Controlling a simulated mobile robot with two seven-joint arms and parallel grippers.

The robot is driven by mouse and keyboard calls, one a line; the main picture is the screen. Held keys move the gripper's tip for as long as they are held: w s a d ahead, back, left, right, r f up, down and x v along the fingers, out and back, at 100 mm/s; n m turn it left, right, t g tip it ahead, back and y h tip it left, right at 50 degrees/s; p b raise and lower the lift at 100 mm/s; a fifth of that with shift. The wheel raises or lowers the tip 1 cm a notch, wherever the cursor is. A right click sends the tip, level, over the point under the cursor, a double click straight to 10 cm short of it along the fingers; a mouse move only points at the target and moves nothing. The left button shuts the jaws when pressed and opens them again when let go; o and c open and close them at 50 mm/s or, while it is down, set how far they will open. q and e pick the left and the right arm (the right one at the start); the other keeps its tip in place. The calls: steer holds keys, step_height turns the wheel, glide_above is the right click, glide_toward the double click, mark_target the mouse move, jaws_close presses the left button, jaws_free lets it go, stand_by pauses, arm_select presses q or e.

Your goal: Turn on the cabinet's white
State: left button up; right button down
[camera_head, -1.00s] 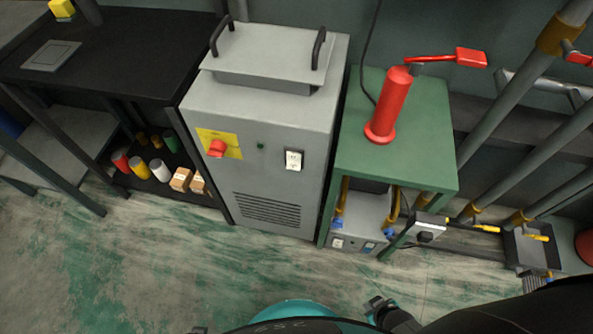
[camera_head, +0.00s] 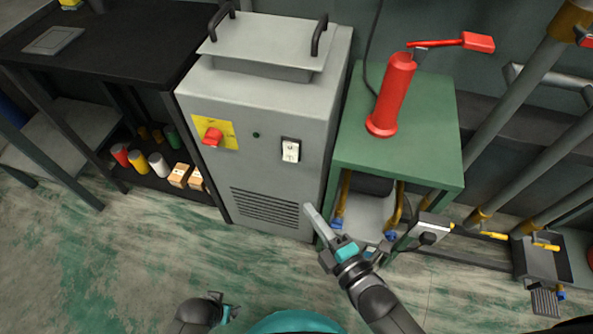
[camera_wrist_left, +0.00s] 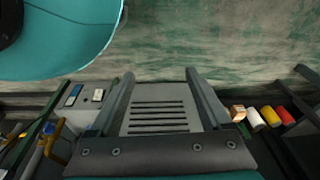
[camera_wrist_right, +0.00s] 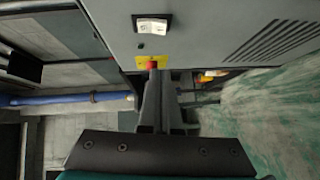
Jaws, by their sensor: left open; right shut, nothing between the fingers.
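The grey cabinet (camera_head: 262,110) stands in the middle of the head view. Its white rocker switch (camera_head: 291,150) sits in a black frame on the front face; it also shows in the right wrist view (camera_wrist_right: 152,26). I cannot tell whether it is on or off. My right gripper (camera_head: 309,208) is shut and empty, below and slightly right of the switch, apart from it in the picture. Its fingers (camera_wrist_right: 155,75) point forward in the right wrist view. My left gripper (camera_wrist_left: 158,80) is open and empty, and the cabinet's vent (camera_wrist_left: 158,115) shows between its fingers.
A red knob (camera_head: 212,136) on a yellow plate (camera_head: 230,137) and a small dark green button (camera_head: 256,135) are left of the switch. A green table (camera_head: 425,140) with a red cylinder (camera_head: 393,92) stands close on the right. A black bench (camera_head: 110,55) is on the left.

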stand_by(0.3)
steer(key=b, duration=0.4)
glide_toward(288, 158)
steer(key=w+a, duration=0.3)
steer(key=a, duration=0.1)
arm_select(q)
steer(key=w+d+r+t+b, duration=0.1)
steer(key=w+r, duration=0.4)
steer(key=r, duration=0.5)
steer(key=shift+d, duration=0.55)
arm_select(e)
steer(key=shift+w+d+f, duration=0.2)
steer(key=shift+w, duration=0.4)
steer(key=shift+w+d+f, duration=0.15)
steer(key=shift+w+f, duration=0.05)
steer(key=shift+w, duration=0.4)
steer(key=shift+w+d+f+n+t+b, duration=0.1)
steer(key=shift+w+f+n+t+b, duration=0.15)
steer(key=shift+b, duration=0.6)
arm_select(q)
steer(key=r, duration=0.2)
steer(key=shift+w+r+t, duration=0.2)
steer(key=shift+r+t, duration=0.1)
arm_select(e)
steer(key=shift+r, duration=0.2)
